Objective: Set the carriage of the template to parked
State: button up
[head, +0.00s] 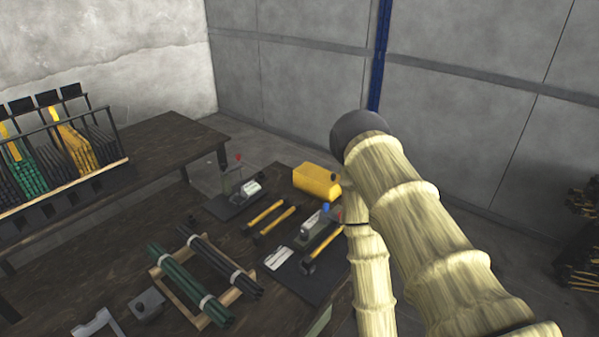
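I cannot tell for sure which fixture on the table is the template, and its carriage is too small to make out. One small fixture with a red knob and a pale plate (250,188) stands on a dark base at the back of the table. A second fixture with a blue knob (325,207) stands nearer, on a dark base plate (300,278). A red tip shows beside it, close to my arm, which covers the area to its right. My gripper is not in view; only my sleeved arm shows, at the right.
The dark table (95,270) also holds a yellow case (317,181), several yellow-handled hammers (265,212) and a wooden rack (187,308) with bundled green and black rods. A grey block (147,304) lies in front. A rack of rods (62,155) stands at the left.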

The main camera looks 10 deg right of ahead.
aim_at(326, 215)
jog(key=u, duration=0.05)
jog(key=k, duration=0.45)
jog(key=z, duration=0.85)
jog(key=i, duration=0.75)
jog(key=u, duration=0.35)
